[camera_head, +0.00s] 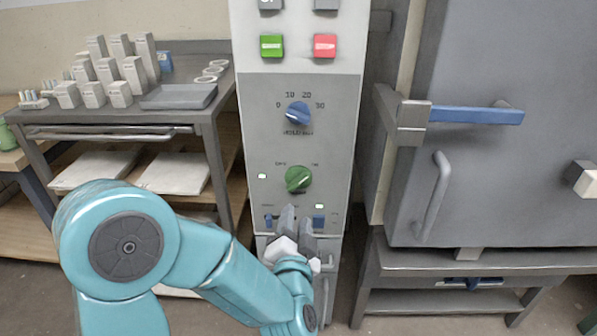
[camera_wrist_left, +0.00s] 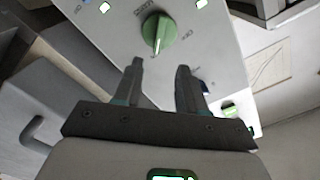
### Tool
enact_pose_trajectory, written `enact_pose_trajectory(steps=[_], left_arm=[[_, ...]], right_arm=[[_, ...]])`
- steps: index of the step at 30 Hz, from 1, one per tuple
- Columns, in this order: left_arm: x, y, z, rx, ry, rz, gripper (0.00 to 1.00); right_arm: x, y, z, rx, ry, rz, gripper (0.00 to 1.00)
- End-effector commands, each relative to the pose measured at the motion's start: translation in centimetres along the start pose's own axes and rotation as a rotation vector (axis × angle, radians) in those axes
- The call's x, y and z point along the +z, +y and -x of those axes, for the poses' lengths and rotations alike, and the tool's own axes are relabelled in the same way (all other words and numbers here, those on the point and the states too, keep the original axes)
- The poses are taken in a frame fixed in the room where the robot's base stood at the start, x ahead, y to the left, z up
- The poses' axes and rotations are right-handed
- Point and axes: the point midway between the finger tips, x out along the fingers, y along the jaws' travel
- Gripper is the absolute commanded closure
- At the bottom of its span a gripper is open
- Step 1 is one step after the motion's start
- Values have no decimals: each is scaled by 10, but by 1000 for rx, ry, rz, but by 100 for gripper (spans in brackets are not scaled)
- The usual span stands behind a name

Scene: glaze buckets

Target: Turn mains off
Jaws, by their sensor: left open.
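A tall grey control panel (camera_head: 330,150) stands in the middle of the head view. It carries a green rotary knob (camera_head: 298,179), which also shows in the left wrist view (camera_wrist_left: 159,33). A blue rotary knob (camera_head: 298,113) with a number scale sits above it. Small blue switches sit low on the panel, one at left (camera_head: 268,220) and one at right (camera_head: 318,221). The small labels are too blurred to read surely. My left gripper (camera_head: 296,216) is open and empty, just below the green knob, its fingers pointing toward the panel. My right gripper is not in view.
A green button (camera_head: 271,46) and a red button (camera_head: 324,46) sit higher on the panel. Small lit lamps (camera_head: 262,176) flank the green knob. A metal table (camera_head: 130,118) with grey blocks stands left. A large grey cabinet (camera_head: 500,180) with a blue lever (camera_head: 475,114) stands right.

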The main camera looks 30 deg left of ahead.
Motion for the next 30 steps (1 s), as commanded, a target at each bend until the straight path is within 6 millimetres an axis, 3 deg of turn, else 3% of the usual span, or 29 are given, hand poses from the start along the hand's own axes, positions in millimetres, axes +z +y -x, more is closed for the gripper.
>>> enact_pose_trajectory(steps=[1,9,15,21,28,29,30], left_arm=[[-5,-5,-3,8,-5,-2,60],[1,0,-66,2,-2,5,60],[0,1,-99,4,0,6,60],[1,1,-111,5,1,5,60],[1,2,-111,5,1,5,60],[1,2,-111,5,1,5,66],[1,2,-111,5,1,5,79]], right_arm=[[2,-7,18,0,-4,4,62],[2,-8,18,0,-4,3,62],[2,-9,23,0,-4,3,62],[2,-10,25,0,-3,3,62],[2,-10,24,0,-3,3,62],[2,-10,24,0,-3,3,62],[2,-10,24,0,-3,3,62]])
